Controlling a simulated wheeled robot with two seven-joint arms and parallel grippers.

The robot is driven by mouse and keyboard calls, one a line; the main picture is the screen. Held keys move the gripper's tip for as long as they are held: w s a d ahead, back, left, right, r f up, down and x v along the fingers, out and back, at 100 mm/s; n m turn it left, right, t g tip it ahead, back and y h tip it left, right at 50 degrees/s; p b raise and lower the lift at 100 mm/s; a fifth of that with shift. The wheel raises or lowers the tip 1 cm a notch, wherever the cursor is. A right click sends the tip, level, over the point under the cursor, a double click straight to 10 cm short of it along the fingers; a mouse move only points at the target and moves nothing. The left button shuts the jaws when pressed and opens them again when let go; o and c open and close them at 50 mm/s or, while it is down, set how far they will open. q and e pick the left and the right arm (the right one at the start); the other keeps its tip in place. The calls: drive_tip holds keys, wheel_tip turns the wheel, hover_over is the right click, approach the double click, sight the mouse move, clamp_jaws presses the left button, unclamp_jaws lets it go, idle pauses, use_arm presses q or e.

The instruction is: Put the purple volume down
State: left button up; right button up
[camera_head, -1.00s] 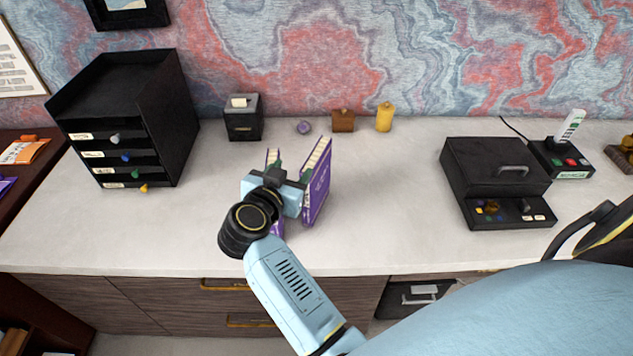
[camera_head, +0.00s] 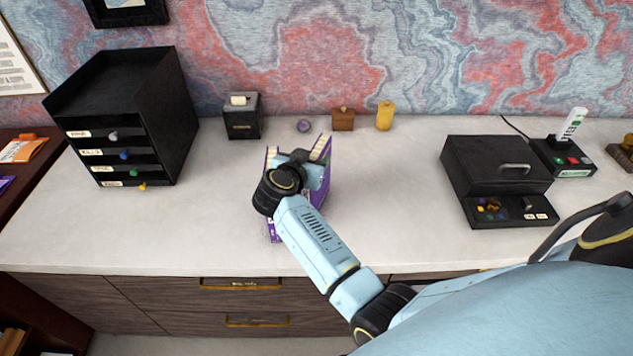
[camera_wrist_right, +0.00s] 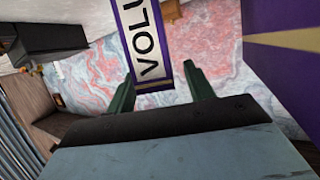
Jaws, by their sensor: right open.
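Two purple volumes with pale pages stand upright on the white desk in the head view. The left volume (camera_head: 273,229) is mostly covered by my wrist. The right volume (camera_head: 325,160) shows its top and part of its cover. My right gripper (camera_head: 305,159) is over them, its fingertips hidden there. In the right wrist view my right gripper (camera_wrist_right: 160,72) is open, with a purple volume's lettered spine (camera_wrist_right: 150,45) in view between the spread fingers. Another purple surface with a gold band (camera_wrist_right: 275,65) shows at the right edge. My left gripper is not in view.
A black drawer unit (camera_head: 125,120) stands at the left and a small black box (camera_head: 242,117) behind. A black case (camera_head: 495,180) is at right. The desk between is clear.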

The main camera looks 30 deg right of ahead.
drive_tip(key=shift+w+d+f, duration=0.25)
drive_tip(key=shift+w+d, duration=0.15)
drive_tip(key=shift+d, duration=0.1)
clamp_jaws()
idle(1.0)
drive_tip(key=shift+r, duration=0.1)
